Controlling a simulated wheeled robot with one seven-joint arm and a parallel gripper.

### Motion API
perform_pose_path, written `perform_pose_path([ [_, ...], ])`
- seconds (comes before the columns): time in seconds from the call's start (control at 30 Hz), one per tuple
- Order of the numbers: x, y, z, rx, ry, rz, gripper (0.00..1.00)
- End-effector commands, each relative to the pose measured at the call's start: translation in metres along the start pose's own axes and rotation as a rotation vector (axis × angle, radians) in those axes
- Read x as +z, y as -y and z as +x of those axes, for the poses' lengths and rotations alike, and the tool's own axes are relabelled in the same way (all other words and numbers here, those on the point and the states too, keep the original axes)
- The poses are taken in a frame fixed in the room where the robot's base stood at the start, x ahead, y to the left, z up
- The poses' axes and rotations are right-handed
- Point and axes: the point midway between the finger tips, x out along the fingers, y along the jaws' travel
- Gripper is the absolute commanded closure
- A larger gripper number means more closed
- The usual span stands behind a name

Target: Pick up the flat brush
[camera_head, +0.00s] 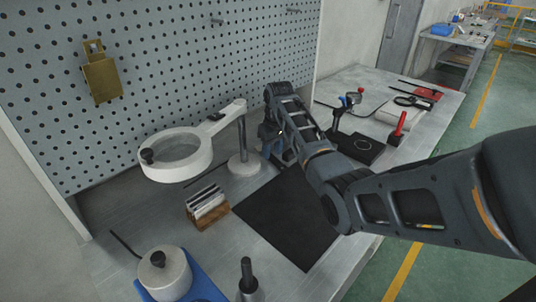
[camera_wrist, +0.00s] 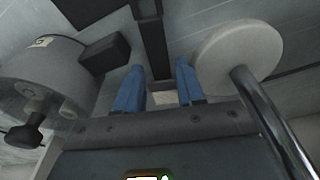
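No flat brush can be told for certain. A long dark strip (camera_wrist: 154,45) with a wider block at its top runs toward the gap between my fingers in the wrist view; it may be the brush or another tool. My gripper (camera_wrist: 160,88) has two blue fingers standing apart, with a small pale patch visible between them. No held object can be made out. In the head view my gripper (camera_head: 273,150) is beside the magnifier lamp's stand, above the back of the bench, partly hidden by my arm.
The magnifier lamp (camera_head: 176,163) has its round base (camera_wrist: 238,52) and post close to my gripper. A wooden rack (camera_head: 208,216), black mat (camera_head: 285,222) and white pot (camera_head: 164,277) are on the bench. A pegboard (camera_head: 150,60) stands behind.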

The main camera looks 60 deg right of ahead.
Motion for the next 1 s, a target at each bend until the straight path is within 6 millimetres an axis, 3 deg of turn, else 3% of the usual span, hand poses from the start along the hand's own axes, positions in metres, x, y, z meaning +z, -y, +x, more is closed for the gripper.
perform_pose_path([
  [0.17, -0.0002, 0.0005, 0.0127, 0.000, 0.000, -0.001, 0.62],
  [0.7, -0.0001, 0.0004, 0.0150, 0.000, -0.001, -0.001, 0.62],
  [1.0, 0.0000, 0.0004, 0.0150, 0.000, -0.001, -0.001, 0.90],
])
